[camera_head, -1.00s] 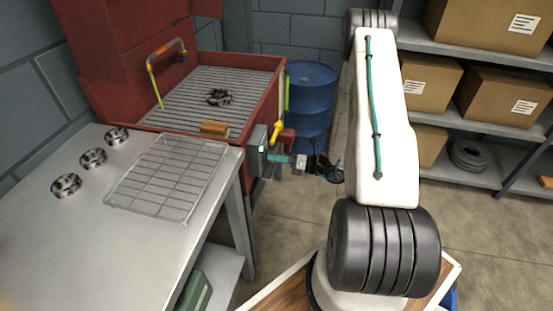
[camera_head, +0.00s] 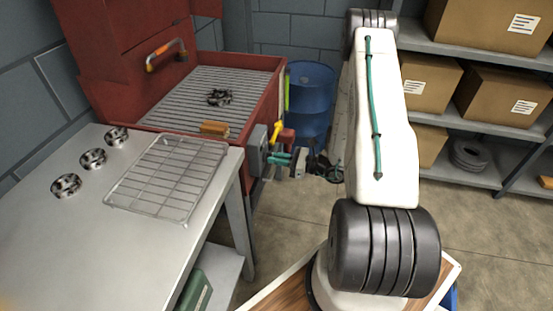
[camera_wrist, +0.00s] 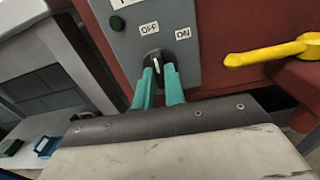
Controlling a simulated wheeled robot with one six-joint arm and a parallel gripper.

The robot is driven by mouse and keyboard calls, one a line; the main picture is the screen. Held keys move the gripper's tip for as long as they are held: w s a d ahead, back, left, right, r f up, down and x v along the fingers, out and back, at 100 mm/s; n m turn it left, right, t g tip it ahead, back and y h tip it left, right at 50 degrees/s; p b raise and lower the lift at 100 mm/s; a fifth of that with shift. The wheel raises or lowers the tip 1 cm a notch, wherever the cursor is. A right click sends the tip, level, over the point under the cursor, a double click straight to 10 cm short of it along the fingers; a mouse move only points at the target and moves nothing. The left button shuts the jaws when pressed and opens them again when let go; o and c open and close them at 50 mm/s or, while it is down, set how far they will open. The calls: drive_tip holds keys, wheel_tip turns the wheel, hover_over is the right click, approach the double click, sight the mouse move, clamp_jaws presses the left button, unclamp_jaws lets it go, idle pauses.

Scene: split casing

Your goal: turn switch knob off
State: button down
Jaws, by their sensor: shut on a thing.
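The switch knob (camera_wrist: 154,58) is black with a white pointer line. In the wrist view it sits on a grey switch box (camera_wrist: 185,62), just below and between the OFF label (camera_wrist: 150,28) and the ON label (camera_wrist: 183,34). The pointer stands roughly upright, and its exact setting is hard to tell. My gripper (camera_wrist: 160,72) is shut on the knob, with one teal finger on each side of it. In the head view my gripper (camera_head: 276,159) reaches the grey box (camera_head: 257,150) from the right; the knob is hidden there. A dark green lamp (camera_wrist: 117,22) on the box looks unlit.
A yellow lever (camera_wrist: 265,54) sticks out right of the box, close to my gripper. A metal table (camera_head: 60,235) with a wire rack (camera_head: 168,178) stands left. A blue barrel (camera_head: 308,100) stands behind.

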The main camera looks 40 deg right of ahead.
drive_tip(key=shift+n, duration=0.3)
drive_tip(key=c, duration=1.5)
unclamp_jaws()
drive_tip(key=shift+o, duration=0.2)
drive_tip(key=v, duration=0.8)
drive_tip(key=shift+f, duration=0.1)
